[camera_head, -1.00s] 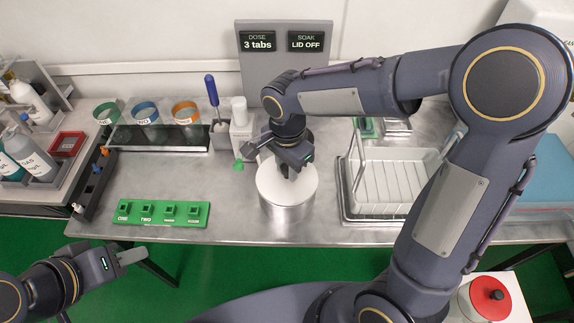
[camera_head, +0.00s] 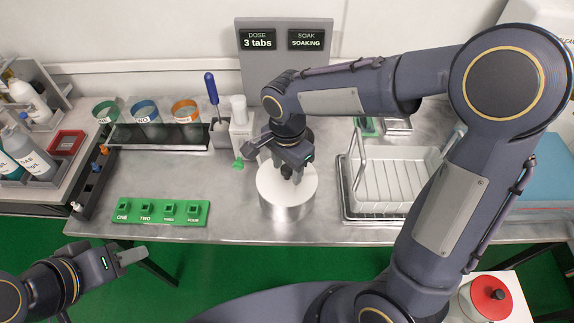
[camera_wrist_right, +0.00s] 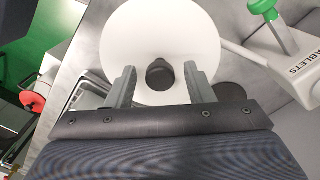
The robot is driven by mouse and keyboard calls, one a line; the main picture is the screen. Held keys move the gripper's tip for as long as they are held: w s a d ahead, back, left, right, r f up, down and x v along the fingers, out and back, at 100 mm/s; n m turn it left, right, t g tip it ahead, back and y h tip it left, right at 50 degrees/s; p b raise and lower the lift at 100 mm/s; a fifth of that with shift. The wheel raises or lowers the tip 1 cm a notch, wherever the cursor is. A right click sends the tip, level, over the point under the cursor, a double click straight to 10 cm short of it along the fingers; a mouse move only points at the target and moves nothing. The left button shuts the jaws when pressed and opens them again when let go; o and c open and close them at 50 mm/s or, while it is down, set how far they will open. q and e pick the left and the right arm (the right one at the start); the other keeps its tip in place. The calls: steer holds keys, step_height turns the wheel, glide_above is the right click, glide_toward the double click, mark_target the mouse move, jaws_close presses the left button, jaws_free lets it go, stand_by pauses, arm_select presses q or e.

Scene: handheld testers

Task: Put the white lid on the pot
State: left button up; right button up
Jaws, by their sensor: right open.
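The white lid (camera_head: 270,187) sits on top of the metal pot (camera_head: 285,211) near the front edge of the steel bench. In the right wrist view the round white lid (camera_wrist_right: 160,25) has a dark knob (camera_wrist_right: 160,74) at its middle. My right gripper (camera_head: 293,174) is just above the lid; in the right wrist view its fingers (camera_wrist_right: 160,90) stand apart on either side of the knob, with gaps. My left gripper (camera_head: 134,255) is at the lower left, away from the bench; its finger gap is not clear.
A display board (camera_head: 284,65) behind reads "3 tabs" and "SOAKING". A wire rack tray (camera_head: 390,185) stands right of the pot. A green numbered block (camera_head: 160,212) lies left. A tablets dispenser (camera_head: 240,130) and coloured cups (camera_head: 145,112) stand behind.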

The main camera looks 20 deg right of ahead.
mark_target(287, 168)
step_height(287, 168, up, 13)
steer(key=s+d+f+n+t+y, duration=0.2)
steer(key=s+d+n, duration=0.2)
steer(key=s, duration=0.4)
steer(key=s+d+f+n+t+y, duration=0.1)
steer(key=s+d+f+n+t, duration=0.1)
steer(key=s+d+n, duration=0.3)
steer(key=s+n+t+p, duration=0.1)
steer(key=s, duration=0.2)
steer(key=shift+n+t+y, duration=0.3)
steer(key=shift+y, duration=0.1)
steer(key=shift+s+d, duration=0.1)
